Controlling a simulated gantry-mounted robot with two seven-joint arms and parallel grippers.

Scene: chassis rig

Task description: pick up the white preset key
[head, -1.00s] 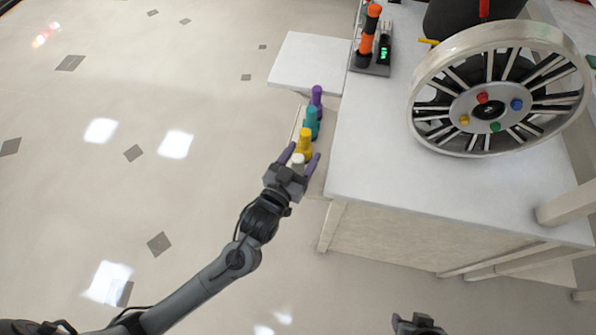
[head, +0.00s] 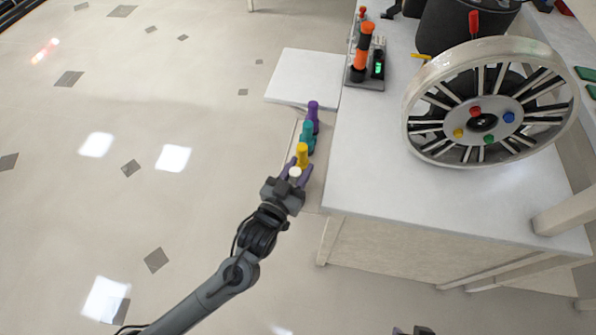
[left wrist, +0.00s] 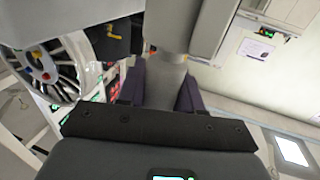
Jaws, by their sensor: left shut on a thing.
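The white preset key (head: 295,172) is the nearest of a row of coloured keys beside the table's left side. My left gripper (head: 298,168) is shut on it, with its purple fingers on either side. Of my right gripper (head: 413,331) only a sliver shows at the bottom edge of the head view.
Just beyond the white key stand a yellow key (head: 302,155), a teal key (head: 308,137) and a purple key (head: 312,115), close together. The white table (head: 375,190) is right of them, bearing a spoked wheel (head: 420,97) and an orange-handled tool (head: 363,52).

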